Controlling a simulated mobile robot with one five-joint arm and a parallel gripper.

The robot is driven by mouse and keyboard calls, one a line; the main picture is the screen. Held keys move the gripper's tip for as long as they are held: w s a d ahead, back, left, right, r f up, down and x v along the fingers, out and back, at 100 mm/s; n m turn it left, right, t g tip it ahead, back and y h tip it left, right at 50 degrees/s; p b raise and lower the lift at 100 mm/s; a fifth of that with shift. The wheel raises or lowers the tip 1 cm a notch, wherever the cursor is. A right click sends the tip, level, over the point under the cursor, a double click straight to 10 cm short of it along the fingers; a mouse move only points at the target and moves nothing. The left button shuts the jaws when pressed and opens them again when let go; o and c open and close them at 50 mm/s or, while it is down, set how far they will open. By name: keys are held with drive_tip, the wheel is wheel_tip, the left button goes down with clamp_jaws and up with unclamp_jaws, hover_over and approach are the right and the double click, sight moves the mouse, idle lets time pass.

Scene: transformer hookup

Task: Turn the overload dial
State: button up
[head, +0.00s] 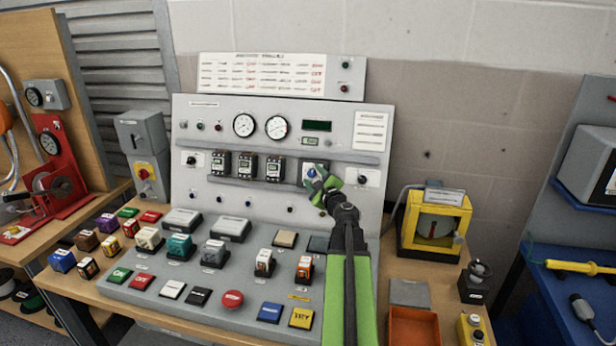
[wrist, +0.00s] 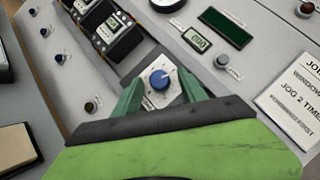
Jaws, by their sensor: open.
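The overload dial is a blue knob (wrist: 159,79) on a pale plate, and it sits between my fingertips in the wrist view. In the head view the blue dial (head: 312,172) shows just above my gripper (head: 323,184), partly hidden by it. My gripper (wrist: 160,95) is open, with one green finger on each side of the plate. I cannot tell whether either finger touches the dial. The white pointer line on the knob runs towards the upper right in the wrist view.
Several black relay units (head: 246,166) stand left of the dial on the panel (head: 290,110). A knob on a white plate (head: 362,179) is to its right. Below, the sloped desk carries several coloured blocks and buttons, with a red button (head: 232,299). A yellow meter box (head: 435,222) stands right.

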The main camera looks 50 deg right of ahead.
drive_tip(key=shift+c, duration=0.4)
drive_tip(key=shift+w+a, duration=0.1)
clamp_jaws()
drive_tip(key=shift+n, duration=0.3)
